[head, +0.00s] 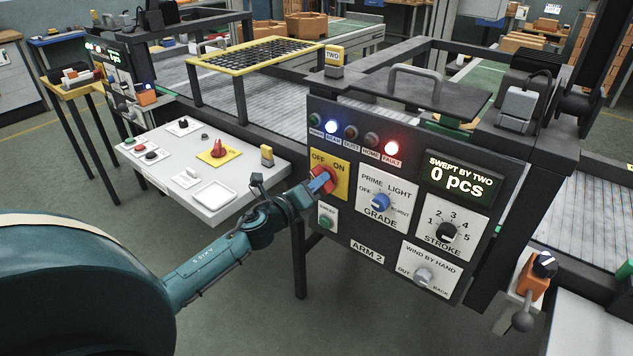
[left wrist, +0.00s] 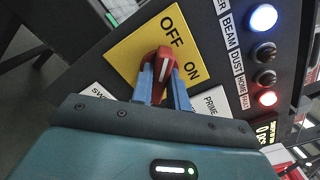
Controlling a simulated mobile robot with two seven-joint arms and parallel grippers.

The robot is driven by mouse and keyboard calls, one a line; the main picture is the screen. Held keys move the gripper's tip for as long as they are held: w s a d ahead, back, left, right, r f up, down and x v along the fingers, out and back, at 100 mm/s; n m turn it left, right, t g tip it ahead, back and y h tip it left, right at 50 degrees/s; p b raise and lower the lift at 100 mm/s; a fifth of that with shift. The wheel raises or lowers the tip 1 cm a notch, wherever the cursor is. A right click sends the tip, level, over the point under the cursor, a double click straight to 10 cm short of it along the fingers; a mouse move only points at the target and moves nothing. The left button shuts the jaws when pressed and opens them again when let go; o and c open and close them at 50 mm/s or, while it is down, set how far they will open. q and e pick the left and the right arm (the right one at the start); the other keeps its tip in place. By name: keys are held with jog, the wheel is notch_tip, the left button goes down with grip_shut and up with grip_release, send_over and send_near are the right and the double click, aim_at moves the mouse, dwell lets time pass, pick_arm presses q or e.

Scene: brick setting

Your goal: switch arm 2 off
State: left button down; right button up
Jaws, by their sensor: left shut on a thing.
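The arm 2 panel (head: 349,247) is a dark box with a red rotary handle (head: 327,173) on a yellow plate (head: 343,188) marked OFF and ON. My left gripper (head: 318,184) comes in from the left and is shut on the red handle. In the left wrist view the blue fingers of my left gripper (left wrist: 165,88) lie on both sides of the red handle (left wrist: 163,56). OFF and ON stand above and right of it there. Which label the handle points to is hard to tell. My right gripper is not in view.
The panel also bears a blue GRADE knob (head: 380,202), a STROKE knob (head: 447,233) and a lit display reading 0 pcs (head: 459,180). The blue BEAM lamp (head: 331,126) and red FAULT lamp (head: 391,148) are lit. A white control desk (head: 228,205) stands left.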

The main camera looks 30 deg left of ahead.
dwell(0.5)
pick_arm(q)
jog(key=c, duration=1.4)
grip_release()
jog(key=shift+o, duration=0.2)
jog(key=s+a+b, duration=0.1)
jog(key=s, duration=1.2)
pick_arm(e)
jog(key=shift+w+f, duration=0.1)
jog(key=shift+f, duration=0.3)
pick_arm(q)
jog(key=shift+s, duration=0.1)
